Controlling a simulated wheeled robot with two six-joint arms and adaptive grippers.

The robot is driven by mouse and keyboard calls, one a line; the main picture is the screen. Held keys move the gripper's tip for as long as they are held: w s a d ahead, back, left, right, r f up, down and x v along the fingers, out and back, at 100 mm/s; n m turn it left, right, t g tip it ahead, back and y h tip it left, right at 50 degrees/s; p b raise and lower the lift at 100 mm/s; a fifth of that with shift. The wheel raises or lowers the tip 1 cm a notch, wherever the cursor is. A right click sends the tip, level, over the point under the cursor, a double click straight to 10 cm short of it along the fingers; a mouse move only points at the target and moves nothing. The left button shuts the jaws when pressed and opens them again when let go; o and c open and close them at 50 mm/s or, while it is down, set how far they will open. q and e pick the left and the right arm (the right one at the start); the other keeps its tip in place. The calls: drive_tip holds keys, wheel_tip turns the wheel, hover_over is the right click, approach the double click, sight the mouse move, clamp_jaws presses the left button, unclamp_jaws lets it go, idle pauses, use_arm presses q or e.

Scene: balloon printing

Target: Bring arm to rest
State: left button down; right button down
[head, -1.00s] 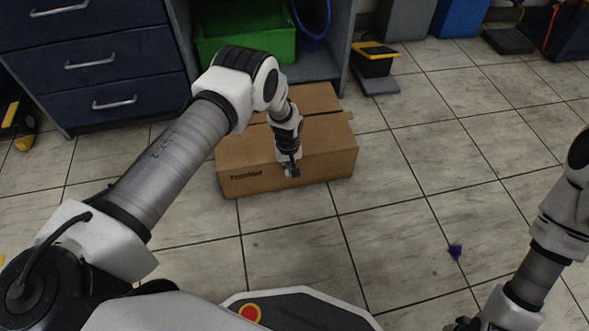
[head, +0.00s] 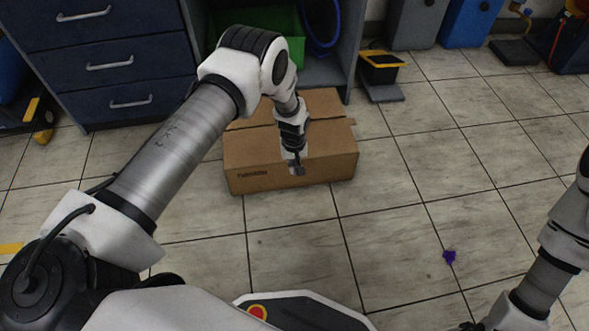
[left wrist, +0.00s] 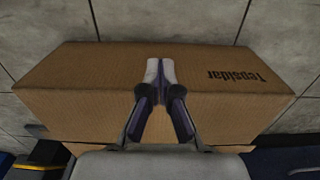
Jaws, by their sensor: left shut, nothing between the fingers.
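My left arm (head: 170,150) reaches in from the left in the head view and bends down at its far end. My left gripper (head: 297,168) is shut and empty, in front of or above the cardboard box; the exact gap cannot be told. In the left wrist view its closed fingertips (left wrist: 160,70) show against the box (left wrist: 90,85). Part of my right arm (head: 545,280) shows at the right edge of the head view; its gripper is out of the picture.
The brown cardboard box (head: 325,170) stands on the tiled floor before a cabinet with blue drawers (head: 110,65). A small purple item (head: 449,257) lies on the floor at right. A black and yellow item (head: 380,68) stands beside the cabinet. Floor between is clear.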

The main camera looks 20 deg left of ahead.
use_arm(q)
wheel_tip(320, 180, up, 3)
drive_tip(key=shift+f, duration=0.1)
use_arm(e)
drive_tip(key=shift+r, duration=0.6)
